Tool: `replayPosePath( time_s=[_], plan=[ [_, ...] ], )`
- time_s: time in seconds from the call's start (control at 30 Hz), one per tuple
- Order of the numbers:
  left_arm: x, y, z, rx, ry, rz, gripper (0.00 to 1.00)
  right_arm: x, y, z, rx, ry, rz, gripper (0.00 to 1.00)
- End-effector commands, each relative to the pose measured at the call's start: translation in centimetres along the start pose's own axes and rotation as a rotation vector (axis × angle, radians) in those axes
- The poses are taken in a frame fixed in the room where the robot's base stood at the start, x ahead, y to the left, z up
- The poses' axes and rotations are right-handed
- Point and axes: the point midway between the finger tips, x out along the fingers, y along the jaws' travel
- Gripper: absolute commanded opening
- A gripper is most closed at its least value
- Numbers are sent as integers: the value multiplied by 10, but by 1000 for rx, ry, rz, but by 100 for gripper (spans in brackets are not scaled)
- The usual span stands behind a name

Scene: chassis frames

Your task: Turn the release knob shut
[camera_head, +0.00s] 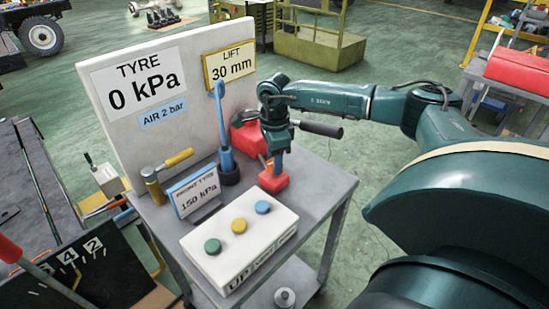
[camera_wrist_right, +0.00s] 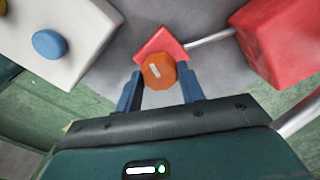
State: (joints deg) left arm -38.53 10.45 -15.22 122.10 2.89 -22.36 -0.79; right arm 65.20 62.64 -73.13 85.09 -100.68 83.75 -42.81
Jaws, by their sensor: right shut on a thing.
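The release knob (camera_wrist_right: 158,70) is orange and many-sided with a white mark on its face. It sits at a small red block (camera_wrist_right: 160,43), with the mark slanting in the right wrist view. The red block also shows in the head view (camera_head: 273,182) on the table. My right gripper (camera_head: 274,164) points down above that block and mostly hides the knob in the head view. In the right wrist view, the blue fingers of my right gripper (camera_wrist_right: 160,88) stand on both sides of the knob, shut on it. My left gripper is not in view.
A larger red body (camera_wrist_right: 285,40) joins the block by a metal rod. A white button box (camera_head: 238,245) stands in front, with green, yellow and blue buttons. A tall board reads TYRE 0 kPa (camera_head: 138,82) and LIFT 30 mm (camera_head: 230,67). A blue lever (camera_head: 223,125) stands near my gripper.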

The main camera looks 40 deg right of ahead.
Motion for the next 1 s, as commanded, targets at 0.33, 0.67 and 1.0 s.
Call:
replayPosePath(
  time_s=[0.33, 0.67, 1.0],
  plan=[
    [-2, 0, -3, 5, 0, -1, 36, -1, 0, 1, 164, -2, 1, 16],
    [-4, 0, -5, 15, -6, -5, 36, -1, 0, 0, 468, -1, 2, 16],
    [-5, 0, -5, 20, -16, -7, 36, -2, 0, 1, 790, -2, 1, 16]
  ],
)
